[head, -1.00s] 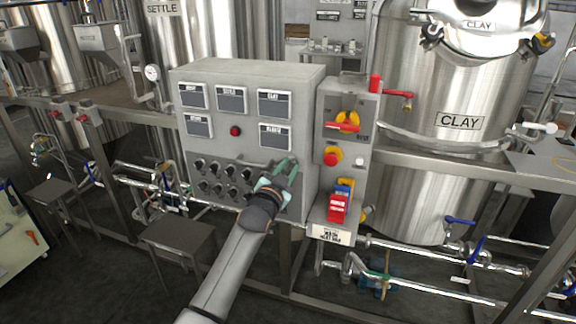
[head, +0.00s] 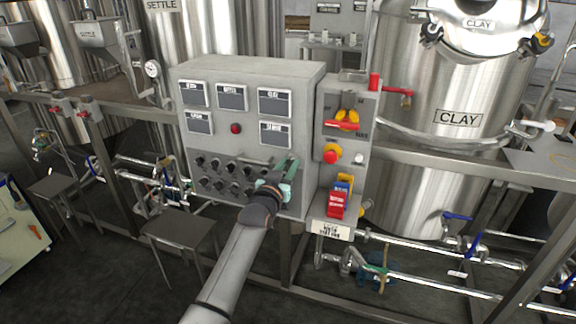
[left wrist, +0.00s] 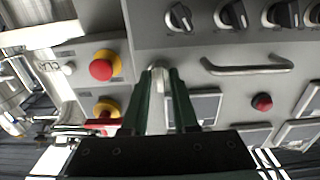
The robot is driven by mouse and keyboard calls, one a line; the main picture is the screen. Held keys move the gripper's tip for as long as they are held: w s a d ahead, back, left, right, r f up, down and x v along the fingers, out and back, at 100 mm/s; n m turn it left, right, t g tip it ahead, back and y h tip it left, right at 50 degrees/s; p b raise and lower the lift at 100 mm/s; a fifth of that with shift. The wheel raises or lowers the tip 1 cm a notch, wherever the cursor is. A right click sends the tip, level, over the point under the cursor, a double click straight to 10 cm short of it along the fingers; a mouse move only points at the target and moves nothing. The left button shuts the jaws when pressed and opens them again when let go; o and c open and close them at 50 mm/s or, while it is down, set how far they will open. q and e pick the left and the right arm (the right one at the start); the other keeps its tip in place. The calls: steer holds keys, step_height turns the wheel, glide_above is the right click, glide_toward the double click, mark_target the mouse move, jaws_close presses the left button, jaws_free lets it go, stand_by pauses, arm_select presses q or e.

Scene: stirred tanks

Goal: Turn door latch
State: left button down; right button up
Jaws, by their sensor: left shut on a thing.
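The grey control cabinet (head: 245,105) stands ahead, its front door carrying labelled displays and rows of black knobs. The door latch (left wrist: 159,78) is a small pale metal piece near the door edge in the left wrist view. My left gripper (head: 289,165) reaches the right side of the door front in the head view. In the left wrist view its green fingers (left wrist: 158,82) close around the latch from both sides. In the head view the gripper covers the latch, so its angle is hard to tell. My right gripper is not in view.
A bar handle (left wrist: 246,67) and black knobs sit close to the fingers. A narrower box with a red button (head: 331,154), a red rotary switch (head: 342,126) and a red padlock (head: 337,205) adjoins the cabinet. Pipes and a steel rail run below.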

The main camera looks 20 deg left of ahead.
arm_select(q)
steer(key=c, duration=0.9)
jaws_free()
steer(key=shift+s, duration=0.1)
steer(key=s, duration=1.2)
steer(key=shift+s+a, duration=0.2)
steer(key=shift+a, duration=0.05)
steer(key=s+d+f+m+g, duration=0.1)
steer(key=s+f+g, duration=0.1)
steer(key=s+f, duration=0.45)
steer(key=s+d+f+g, duration=0.15)
steer(key=s+f, duration=0.25)
steer(key=f, duration=0.5)
steer(key=s+f+g, duration=0.1)
steer(key=s+f, duration=0.3)
steer(key=s, duration=0.2)
steer(key=s+d+f+g+h, duration=0.1)
steer(key=s+f+g, duration=0.1)
steer(key=s+f, duration=0.3)
steer(key=s+f+g, duration=0.2)
steer(key=s+f, duration=0.2)
steer(key=s, duration=0.5)
steer(key=shift+d+f+m+h, duration=0.4)
